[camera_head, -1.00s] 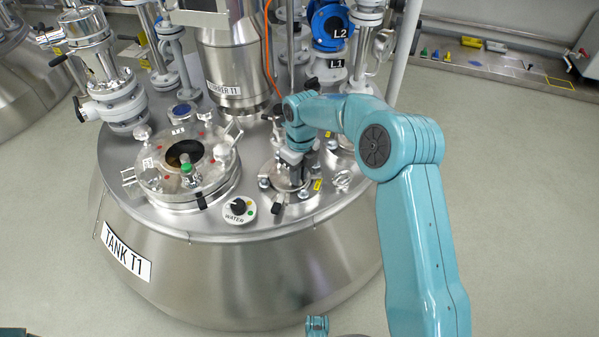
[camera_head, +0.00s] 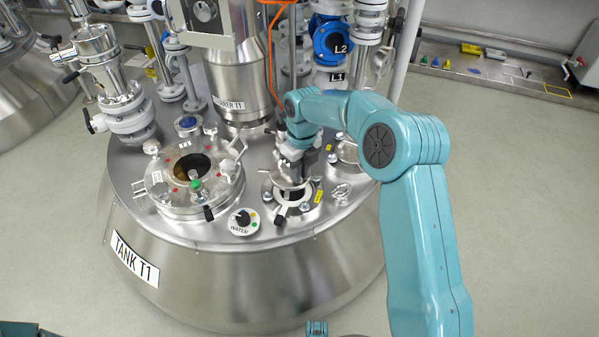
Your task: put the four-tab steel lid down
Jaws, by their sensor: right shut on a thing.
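My right gripper (camera_head: 291,170) reaches over the top of tank T1 from the right. It is shut on the four-tab steel lid (camera_head: 287,183), a small round plate seen partly under the jaws. The lid is just above a flanged port (camera_head: 281,209) in the tank top. A dark opening shows below the lid, so the lid stands a little off the port. The gripper hides part of the lid, and I cannot make out all its tabs. My left gripper is not in view.
A large round hatch (camera_head: 195,205) with a dark glass is left of the port. The WATER knob (camera_head: 243,222) is in front. The stirrer column (camera_head: 237,85) and the blue L2 valve (camera_head: 333,40) stand behind. Another port (camera_head: 346,153) is to the right.

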